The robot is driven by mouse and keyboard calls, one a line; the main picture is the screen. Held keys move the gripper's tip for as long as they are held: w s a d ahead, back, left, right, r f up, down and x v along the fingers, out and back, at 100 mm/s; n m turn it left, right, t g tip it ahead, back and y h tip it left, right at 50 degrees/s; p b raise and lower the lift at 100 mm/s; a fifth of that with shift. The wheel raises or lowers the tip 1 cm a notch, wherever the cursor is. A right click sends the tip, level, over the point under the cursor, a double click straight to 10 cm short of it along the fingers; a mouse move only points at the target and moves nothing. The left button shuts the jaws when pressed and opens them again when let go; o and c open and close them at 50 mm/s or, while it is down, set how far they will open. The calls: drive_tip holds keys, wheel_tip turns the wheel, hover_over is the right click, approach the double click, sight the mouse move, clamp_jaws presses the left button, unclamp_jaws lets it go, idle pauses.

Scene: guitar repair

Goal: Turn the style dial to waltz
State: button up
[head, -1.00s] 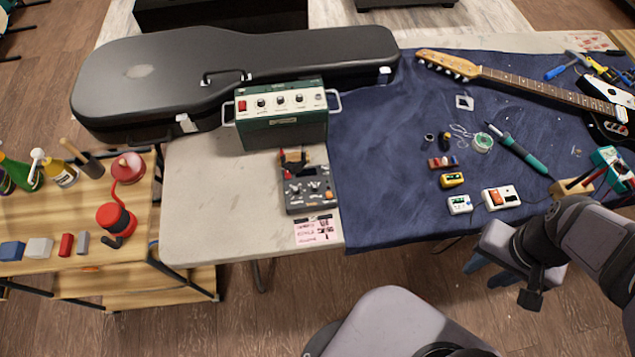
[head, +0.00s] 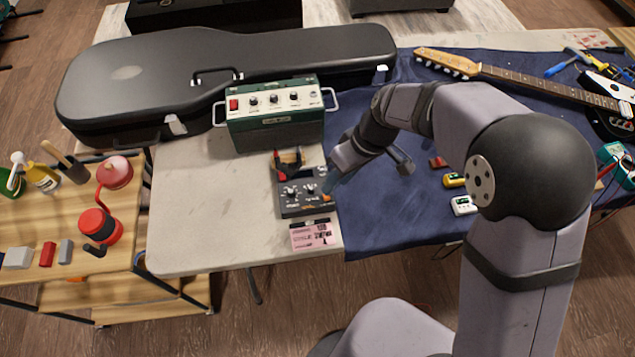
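A dark grey box with several small knobs (head: 297,207) lies on the bare tabletop near the front edge, left of the blue cloth. The style dial cannot be told apart from the other knobs at this size, and no dial marking can be read. My wrist hides part of the cloth beside the box.
A green amplifier (head: 278,132) stands behind the box, with a black guitar case (head: 150,70) beyond it. A pink note (head: 315,236) lies in front of the box. Small pedals, such as a white one (head: 464,206), lie on the blue cloth (head: 365,225). Bare table lies left of the box.

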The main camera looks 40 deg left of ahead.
sight(313, 188)
drive_tip(key=a+n, duration=0.1)
drive_tip(key=n, duration=0.2)
drive_tip(key=r+n, duration=0.1)
drive_tip(key=n, duration=0.2)
drive_tip(key=a+r+n+y, duration=0.1)
drive_tip(key=n, duration=0.2)
drive_tip(key=shift+a, duration=0.3)
drive_tip(key=shift+p+x, duration=0.8)
drive_tip(key=shift+x, duration=2.8)
drive_tip(key=shift+s, duration=0.1)
drive_tip(key=shift+c, duration=0.5)
clamp_jaws()
